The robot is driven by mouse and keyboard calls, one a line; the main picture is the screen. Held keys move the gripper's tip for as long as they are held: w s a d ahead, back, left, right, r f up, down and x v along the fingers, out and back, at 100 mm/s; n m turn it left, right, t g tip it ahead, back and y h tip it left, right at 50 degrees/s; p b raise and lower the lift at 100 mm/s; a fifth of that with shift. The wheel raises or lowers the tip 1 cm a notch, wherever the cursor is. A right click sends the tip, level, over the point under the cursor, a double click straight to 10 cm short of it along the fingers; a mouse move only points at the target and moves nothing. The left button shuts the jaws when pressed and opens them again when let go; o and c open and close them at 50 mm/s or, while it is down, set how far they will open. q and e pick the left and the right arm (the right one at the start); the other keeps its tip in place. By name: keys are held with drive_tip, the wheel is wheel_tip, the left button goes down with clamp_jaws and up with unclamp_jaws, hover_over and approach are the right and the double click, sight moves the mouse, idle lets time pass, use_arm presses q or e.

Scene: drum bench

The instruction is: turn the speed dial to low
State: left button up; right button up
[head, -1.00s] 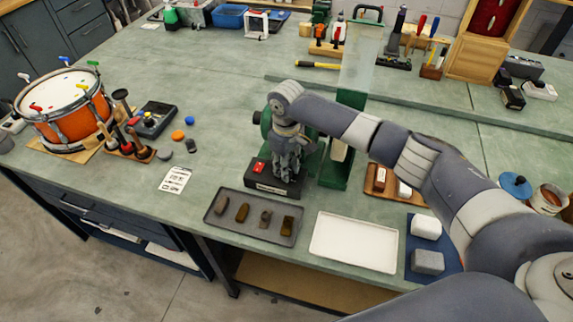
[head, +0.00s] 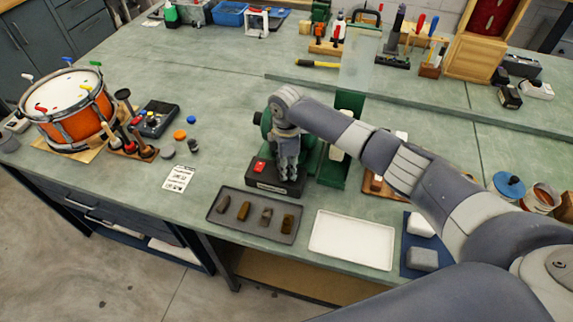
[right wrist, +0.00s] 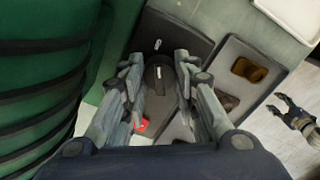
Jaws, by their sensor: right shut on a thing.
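The speed dial (right wrist: 158,82) is a dark round knob with a white pointer line, on the black control box (right wrist: 180,38) at the foot of a green machine (head: 335,172). In the right wrist view the pointer lies roughly in line with a short white mark on the box. No speed lettering is readable. My right gripper (head: 288,178) points down over the box, its fingers shut on the dial from both sides; in the head view they hide it. My left gripper (right wrist: 296,112) shows at the right edge of the right wrist view, fingers apart and empty, away from the box.
A red switch (head: 259,167) sits on the box beside my fingers. A dark tray (head: 222,229) with several brown pieces and a white tray (head: 350,258) lie in front. A drum (head: 72,105) stands at the left.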

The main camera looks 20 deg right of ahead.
drive_tip(key=n, duration=0.5)
drive_tip(key=shift+n, duration=0.3)
drive_tip(key=n, duration=0.5)
drive_tip(key=shift+b, duration=0.3)
drive_tip(key=shift+n, duration=0.4)
drive_tip(key=o, duration=1.1)
